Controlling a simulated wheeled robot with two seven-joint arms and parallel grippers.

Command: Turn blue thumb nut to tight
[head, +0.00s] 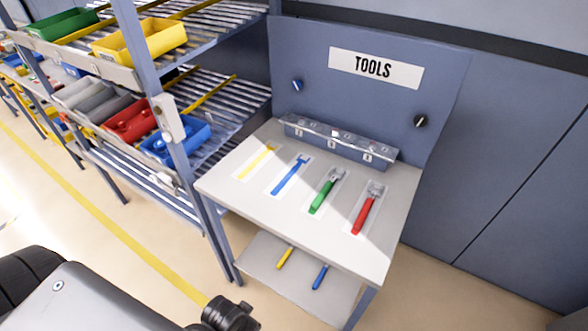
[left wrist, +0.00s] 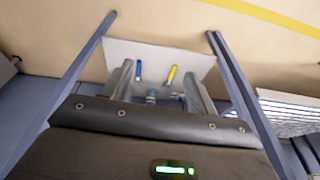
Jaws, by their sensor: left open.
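A small blue knob (head: 297,85) sticks out of the upright back panel of the tool table, left of the TOOLS sign. It looks like the blue thumb nut, but it is too small to tell how tight it is. My left gripper (left wrist: 158,84) is in the left wrist view, its two grey fingers apart. Beyond the fingers is the table's lower shelf. Small grey and blue parts show between the finger bases, too unclear to name. No gripper shows in the head view, and my right gripper is in neither view.
A second, dark knob (head: 421,121) sits on the panel's right. The lower shelf (head: 262,260) holds a yellow and a blue tool. A bin rack (head: 145,75) adjoins the left.

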